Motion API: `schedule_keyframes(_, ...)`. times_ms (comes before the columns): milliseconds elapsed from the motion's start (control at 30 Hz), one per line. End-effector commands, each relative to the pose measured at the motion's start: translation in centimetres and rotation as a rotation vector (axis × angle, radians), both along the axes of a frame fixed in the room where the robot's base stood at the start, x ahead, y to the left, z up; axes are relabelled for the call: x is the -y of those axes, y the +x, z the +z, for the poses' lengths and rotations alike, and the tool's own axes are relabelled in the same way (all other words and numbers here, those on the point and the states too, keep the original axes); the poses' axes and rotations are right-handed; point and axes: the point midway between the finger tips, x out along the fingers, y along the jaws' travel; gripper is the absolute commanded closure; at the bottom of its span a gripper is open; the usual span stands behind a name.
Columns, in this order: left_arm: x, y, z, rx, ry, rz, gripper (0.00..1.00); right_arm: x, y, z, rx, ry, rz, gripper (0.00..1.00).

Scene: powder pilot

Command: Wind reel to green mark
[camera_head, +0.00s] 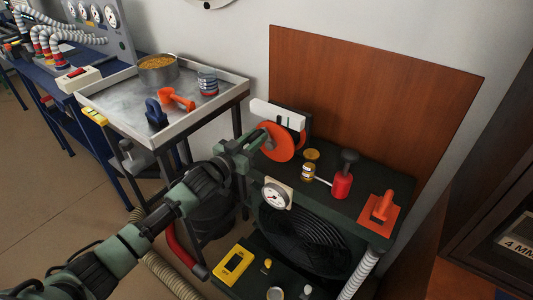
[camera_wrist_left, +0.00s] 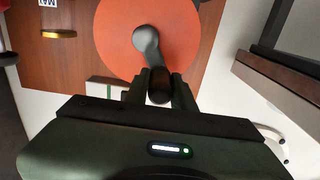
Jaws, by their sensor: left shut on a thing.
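The reel is an orange disc (camera_head: 284,143) on the left end of the dark green bench, and it fills the top middle of the left wrist view (camera_wrist_left: 185,60). A grey crank arm (camera_wrist_left: 149,45) runs from its hub to a dark handle (camera_wrist_left: 160,88). My left gripper (camera_head: 261,137) is shut on this handle, with a finger on each side of it. A white scale plate (camera_head: 277,113) with dark marks stands behind the reel. I cannot make out a green mark. My right gripper is not in view.
A round gauge (camera_head: 276,195) sits on the bench front below the reel. A metal tray table (camera_head: 130,98) stands left. A wooden panel (camera_head: 370,95) rises behind.

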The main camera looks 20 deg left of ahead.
Motion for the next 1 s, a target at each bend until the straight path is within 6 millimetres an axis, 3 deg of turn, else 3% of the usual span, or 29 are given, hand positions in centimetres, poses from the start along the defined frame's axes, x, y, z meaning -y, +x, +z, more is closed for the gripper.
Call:
schedule_keyframes(167,0.1,-0.1,-1.0,-0.014,0.003,-0.002,1.0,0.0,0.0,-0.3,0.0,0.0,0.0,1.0)
schedule_keyframes(433,-1.4,0.3,-3.2,-0.016,0.003,-0.003,1.0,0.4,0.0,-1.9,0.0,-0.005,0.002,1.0)
schedule_keyframes(800,-1.4,0.4,-2.9,-0.009,-0.001,-0.008,1.0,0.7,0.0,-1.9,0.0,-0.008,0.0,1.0)
schedule_keyframes(1000,-1.2,0.4,-4.6,-0.009,-0.003,-0.009,1.0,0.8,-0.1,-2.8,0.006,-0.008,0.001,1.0)
